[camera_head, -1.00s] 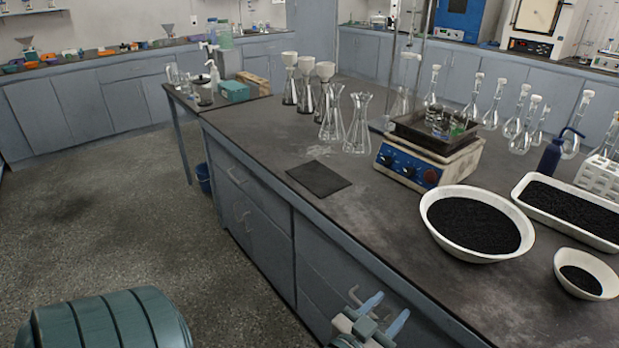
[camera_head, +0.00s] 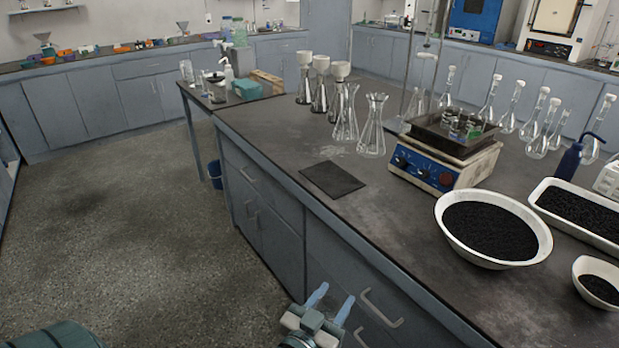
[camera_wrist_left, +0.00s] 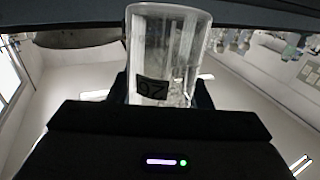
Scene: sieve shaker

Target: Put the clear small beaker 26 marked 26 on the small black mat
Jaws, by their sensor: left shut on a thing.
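The small black mat (camera_head: 332,179) lies flat and bare on the dark bench top, near its left edge. My left gripper (camera_head: 331,299) is low at the bottom of the head view, in front of the bench's drawers and below the top. In the left wrist view a clear small beaker (camera_wrist_left: 170,50) sits between its fingers, held shut. The beaker is hard to make out in the head view. My right gripper is not in view.
A hot plate (camera_head: 443,160) bears a dark tray (camera_head: 425,132) with several small beakers, right of the mat. Empty flasks (camera_head: 372,135) stand behind the mat. A white bowl of black grains (camera_head: 442,226) is at the right. Bench top around the mat is clear.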

